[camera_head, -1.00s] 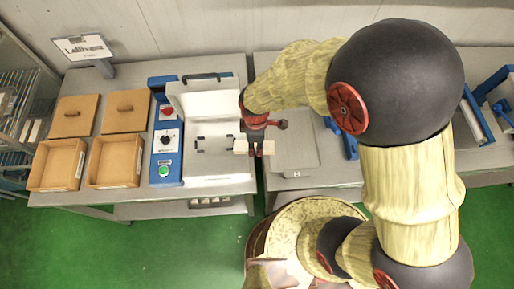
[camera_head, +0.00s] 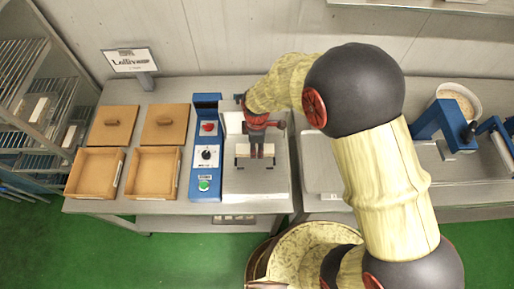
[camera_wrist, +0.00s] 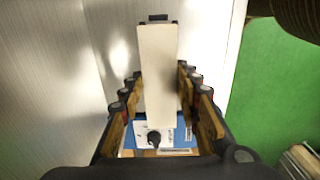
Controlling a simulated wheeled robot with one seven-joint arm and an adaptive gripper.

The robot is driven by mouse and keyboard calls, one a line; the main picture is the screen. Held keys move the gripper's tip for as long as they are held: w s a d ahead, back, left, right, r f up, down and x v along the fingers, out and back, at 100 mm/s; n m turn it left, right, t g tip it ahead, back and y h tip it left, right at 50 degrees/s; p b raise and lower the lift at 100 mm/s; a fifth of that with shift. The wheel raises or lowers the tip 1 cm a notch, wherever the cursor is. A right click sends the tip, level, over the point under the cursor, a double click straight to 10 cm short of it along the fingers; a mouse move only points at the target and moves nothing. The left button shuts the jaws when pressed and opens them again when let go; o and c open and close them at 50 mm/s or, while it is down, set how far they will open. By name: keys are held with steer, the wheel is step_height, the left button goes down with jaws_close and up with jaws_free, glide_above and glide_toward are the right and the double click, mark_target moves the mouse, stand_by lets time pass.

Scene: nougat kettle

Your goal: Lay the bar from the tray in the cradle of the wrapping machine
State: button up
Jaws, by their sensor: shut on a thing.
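My gripper (camera_head: 257,152) is shut on a pale cream bar (camera_head: 243,149). It holds the bar crosswise over the white bed of the wrapping machine (camera_head: 250,185). In the wrist view the bar (camera_wrist: 158,70) runs lengthwise between the two fingers. The cradle is mostly hidden under the bar and gripper; a dark piece (camera_wrist: 158,17) shows past the bar's far end. I cannot tell whether the bar touches the cradle. The grey tray (camera_head: 322,172) lies to the right, partly behind my arm.
The machine's blue control panel (camera_head: 206,152) stands left of the bed. Two wooden boxes (camera_head: 153,173) and two wooden lids (camera_head: 166,125) lie further left. A sign (camera_head: 131,60) stands behind. Blue equipment (camera_head: 445,125) and a bowl (camera_head: 460,98) are at the right.

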steer(key=b, duration=0.5)
glide_above(257, 162)
steer(key=shift+a+f, duration=0.1)
steer(key=shift+f, duration=4.05)
steer(key=shift+f+b, duration=0.55)
steer(key=o, duration=1.3)
steer(key=shift+o, duration=0.5)
steer(key=shift+s, duration=0.1)
steer(key=o, duration=0.3)
steer(key=shift+o, duration=0.2)
steer(key=shift+r+p, duration=2.5)
steer(key=shift+r, duration=1.55)
